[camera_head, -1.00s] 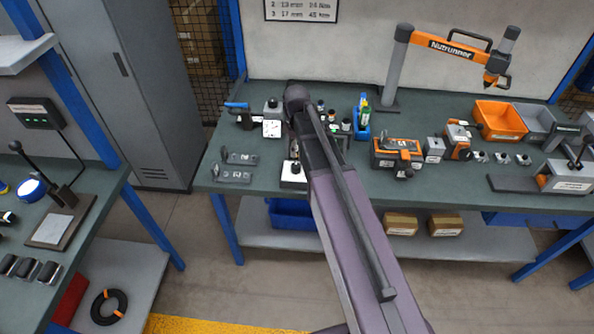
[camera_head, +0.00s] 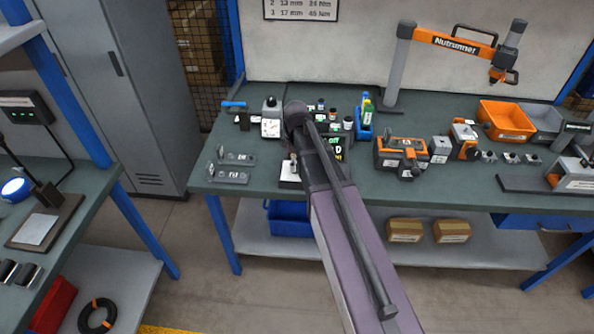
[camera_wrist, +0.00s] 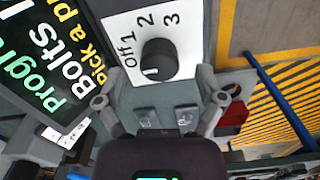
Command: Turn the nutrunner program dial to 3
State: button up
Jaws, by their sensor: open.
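The program dial (camera_wrist: 160,58) is a dark round knob on a white plate (camera_wrist: 195,50) marked Off, 1, 2 and 3, seen in the wrist view. A pale mark on the knob's lower left appears to face the Off side, away from 3. My gripper (camera_wrist: 159,74) is open, its fingers spread on both sides of the knob; I cannot tell whether they touch it. In the head view the white dial box (camera_head: 289,181) stands near the bench's front edge, and my arm hides most of the gripper.
A dark sign (camera_wrist: 50,60) with green, white and yellow text stands close beside the dial plate. On the bench (camera_head: 250,195) are metal fixtures (camera_head: 235,158) to the left, a blue bottle holder (camera_head: 364,128) behind, and an orange device (camera_head: 388,155) to the right.

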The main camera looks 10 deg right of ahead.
jog(key=shift+f+b, duration=0.85)
jog(key=shift+f, duration=0.25)
jog(key=c, duration=1.2)
jog(key=shift+o, duration=0.2)
jog(key=shift+d, duration=0.2)
jog(key=shift+a, duration=0.15)
